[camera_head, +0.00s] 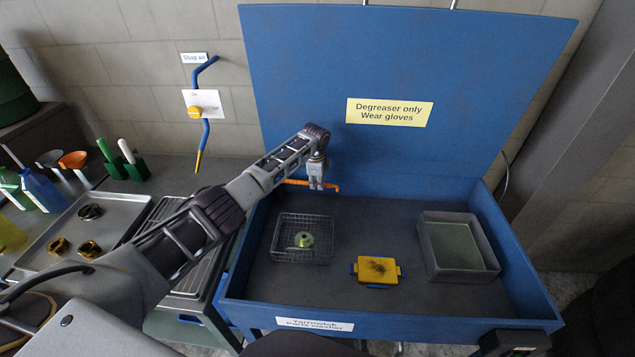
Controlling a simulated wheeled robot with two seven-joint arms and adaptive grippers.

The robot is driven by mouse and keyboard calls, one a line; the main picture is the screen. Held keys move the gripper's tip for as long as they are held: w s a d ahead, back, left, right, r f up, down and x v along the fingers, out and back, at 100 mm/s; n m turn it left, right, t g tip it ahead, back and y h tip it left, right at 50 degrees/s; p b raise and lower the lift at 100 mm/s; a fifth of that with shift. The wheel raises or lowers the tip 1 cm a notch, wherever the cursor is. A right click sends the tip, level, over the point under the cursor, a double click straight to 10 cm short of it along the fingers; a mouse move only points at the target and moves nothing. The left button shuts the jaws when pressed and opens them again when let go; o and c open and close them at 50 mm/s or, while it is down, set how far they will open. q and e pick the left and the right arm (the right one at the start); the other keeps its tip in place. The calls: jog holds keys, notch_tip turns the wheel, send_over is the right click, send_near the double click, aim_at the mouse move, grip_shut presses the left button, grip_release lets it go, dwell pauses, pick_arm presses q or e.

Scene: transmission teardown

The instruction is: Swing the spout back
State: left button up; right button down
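The orange spout (296,182) is a thin bar at the back of the blue parts washer (385,314), just below the raised lid. It runs roughly left to right, and its right end shows just past my gripper. My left gripper (317,187) points down at the spout and overlaps its middle part. Its fingers look close together, but they are too small to tell whether they are shut on the spout or only beside it. My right gripper is not in view.
The blue lid (400,60) stands raised behind. A metal tray (62,247) with ring parts lies left, partly behind my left arm.

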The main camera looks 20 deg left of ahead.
pick_arm(q)
jog(key=shift+o, duration=1.2)
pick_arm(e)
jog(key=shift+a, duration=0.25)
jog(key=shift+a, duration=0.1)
pick_arm(q)
jog(key=shift+s+r, duration=0.15)
jog(key=shift+r, duration=0.8)
notch_tip(320, 180, up, 10)
jog(key=s, duration=0.2)
jog(key=shift+d, duration=0.2)
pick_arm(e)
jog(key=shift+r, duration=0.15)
